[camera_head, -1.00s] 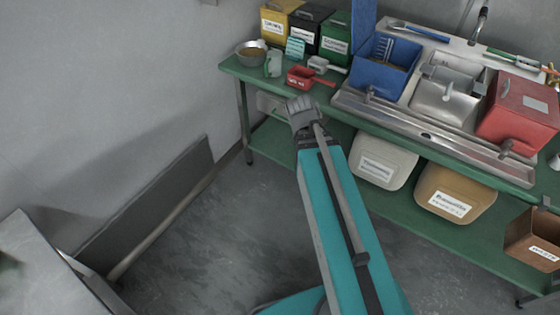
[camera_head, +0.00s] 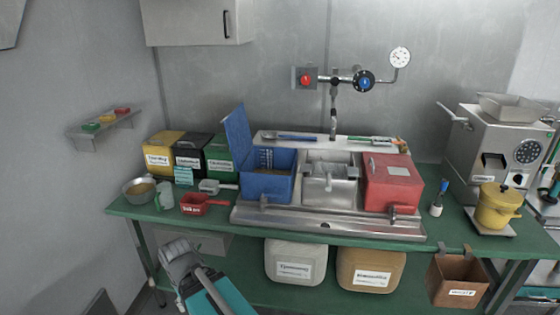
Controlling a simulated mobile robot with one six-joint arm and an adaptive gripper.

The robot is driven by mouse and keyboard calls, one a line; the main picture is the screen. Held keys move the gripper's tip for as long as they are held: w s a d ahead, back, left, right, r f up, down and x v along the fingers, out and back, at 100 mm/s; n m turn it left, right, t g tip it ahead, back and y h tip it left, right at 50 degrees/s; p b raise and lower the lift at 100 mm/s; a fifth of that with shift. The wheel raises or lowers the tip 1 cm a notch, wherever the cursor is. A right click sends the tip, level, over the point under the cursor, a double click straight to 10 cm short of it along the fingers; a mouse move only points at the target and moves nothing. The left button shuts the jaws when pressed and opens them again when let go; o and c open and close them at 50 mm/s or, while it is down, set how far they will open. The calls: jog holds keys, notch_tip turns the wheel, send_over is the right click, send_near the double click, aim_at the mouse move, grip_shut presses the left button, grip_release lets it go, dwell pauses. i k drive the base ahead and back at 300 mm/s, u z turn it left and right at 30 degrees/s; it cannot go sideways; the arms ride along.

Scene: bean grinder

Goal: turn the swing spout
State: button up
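The swing spout (camera_head: 333,113) is a metal pipe that hangs down from the wall piping behind the bench, in the upper middle of the head view. It points down over the strip behind the basins. A red knob (camera_head: 305,80), a blue handwheel (camera_head: 364,81) and a round gauge (camera_head: 400,57) belong to the same piping. My gripper (camera_head: 177,250) is at the lower left, in front of the bench, well below the spout and to its left. Nothing shows in it, but its fingers are too small to tell open from shut.
The green bench (camera_head: 130,209) carries a blue bin (camera_head: 268,185) with a raised lid, a steel basin (camera_head: 330,190) and a red box (camera_head: 393,185). A grinder (camera_head: 490,145) and yellow pot (camera_head: 497,205) stand right. A wall cupboard (camera_head: 190,22) hangs upper left.

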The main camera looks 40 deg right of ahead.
aim_at(332, 138)
jog(key=z, duration=1.1)
jog(key=i, duration=0.15)
jog(key=z, duration=1.05)
